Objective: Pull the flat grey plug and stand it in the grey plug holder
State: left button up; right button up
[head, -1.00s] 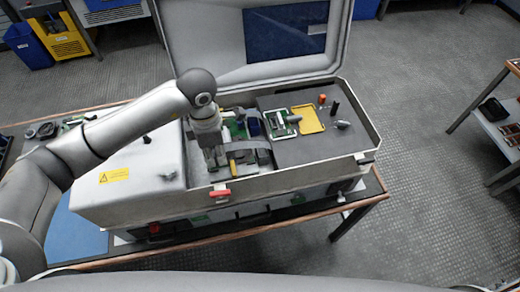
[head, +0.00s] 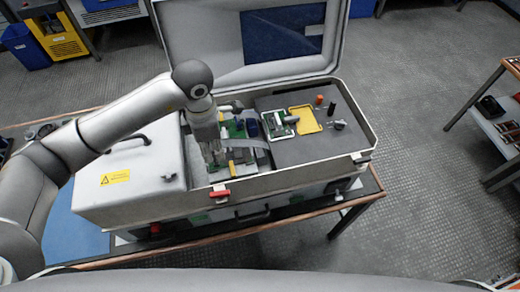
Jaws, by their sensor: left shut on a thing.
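My left gripper (head: 214,158) points down into the open grey case (head: 300,172), at its middle bay. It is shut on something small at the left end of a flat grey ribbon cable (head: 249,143). This appears to be the flat grey plug, which the fingers mostly hide. The ribbon runs right from the fingers, past a green circuit board (head: 239,131). I cannot clearly make out the grey plug holder at this size. My right gripper is not in view.
The raised lid (head: 205,58) stands behind the case. A grey cover with a black handle (head: 127,143) lies left of the bay. On the dark right deck are a yellow tray (head: 305,119), a green-and-white board (head: 278,125) and small upright parts. A red latch (head: 220,194) is in front.

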pick_arm(q)
jog(key=shift+d, duration=0.1)
jog(key=b, duration=0.6)
send_over(260, 152)
dwell(1.6)
jog(key=shift+f, duration=0.2)
jog(key=shift+f+b, duration=0.9)
jog(key=shift+b, duration=0.05)
jog(key=shift+f+b, duration=0.85)
jog(key=shift+f, duration=0.05)
dwell(0.5)
jog(key=shift+s, duration=0.1)
jog(key=o, duration=1.2)
